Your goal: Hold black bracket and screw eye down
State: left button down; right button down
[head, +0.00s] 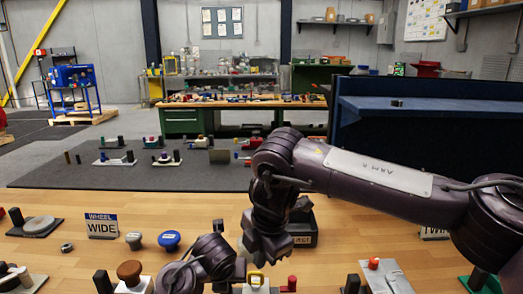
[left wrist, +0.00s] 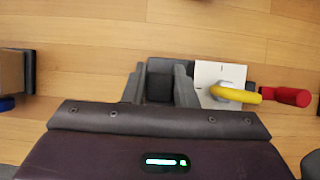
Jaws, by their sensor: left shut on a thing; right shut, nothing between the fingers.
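The black bracket (left wrist: 160,88) is a dark block at the left edge of a white plate (left wrist: 207,75). My left gripper (left wrist: 160,78) is shut on the bracket, one finger on each side. The yellow screw eye (left wrist: 235,94) stands on the plate beside it, with a red piece (left wrist: 287,96) to its right. In the head view, the screw eye (head: 256,279) shows at the bottom, just right of my left gripper (head: 238,272). My right gripper (head: 266,248) is shut and empty, pointing down close above the screw eye. Whether it touches the eye cannot be told.
On the wooden table, a "WIDE" sign (head: 102,226), a blue knob (head: 169,239) and a brown knob (head: 130,271) stand to the left. A plate with a red button (head: 374,262) lies to the right. Dark blocks stand behind my right gripper.

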jog(key=shift+w+d+f+n+g+y, duration=0.15)
jog(key=shift+w+d+f+n, duration=0.35)
jog(key=shift+f+n, duration=0.4)
jog(key=shift+w+d+f+n+g+y, duration=0.1)
jog(key=shift+w+d+f+n, duration=0.4)
jog(key=shift+f, duration=0.6)
jog(key=shift+w+d+f+n+g+y, duration=0.15)
jog(key=shift+w+d+f+n, duration=0.25)
jog(key=shift+f+n, duration=0.55)
jog(key=shift+s+a, duration=0.1)
jog(key=shift+a, duration=0.25)
jog(key=shift+s+a, duration=0.15)
jog(key=shift+s, duration=0.05)
